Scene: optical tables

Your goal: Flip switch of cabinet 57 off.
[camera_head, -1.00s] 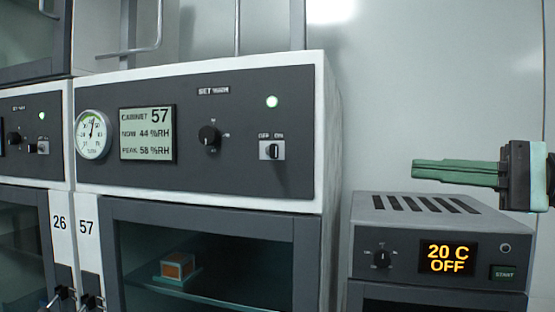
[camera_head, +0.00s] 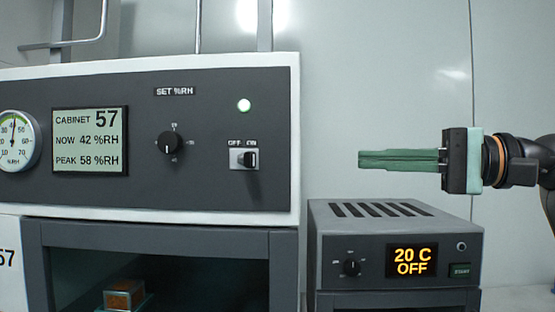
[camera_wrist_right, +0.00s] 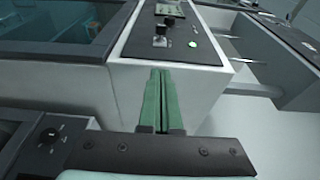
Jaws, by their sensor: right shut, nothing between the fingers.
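Cabinet 57 (camera_head: 95,195) fills the left of the head view, with a dark front panel. Its small OFF/ON switch (camera_head: 244,158) is at the panel's right, with the dark lever on the ON side. A green lamp (camera_head: 244,105) above it is lit. My right gripper (camera_head: 361,159) is shut and empty, its green fingers pointing left at about the switch's height. It is to the right of the cabinet and apart from the switch. The wrist view shows the shut fingers (camera_wrist_right: 159,76) and the switch (camera_wrist_right: 160,41) beyond them. My left gripper is not in view.
A round knob (camera_head: 170,143), a display (camera_head: 90,140) and a dial gauge (camera_head: 15,142) are on the same panel. A lower grey unit (camera_head: 330,215) reading "20 C OFF" stands below my right gripper.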

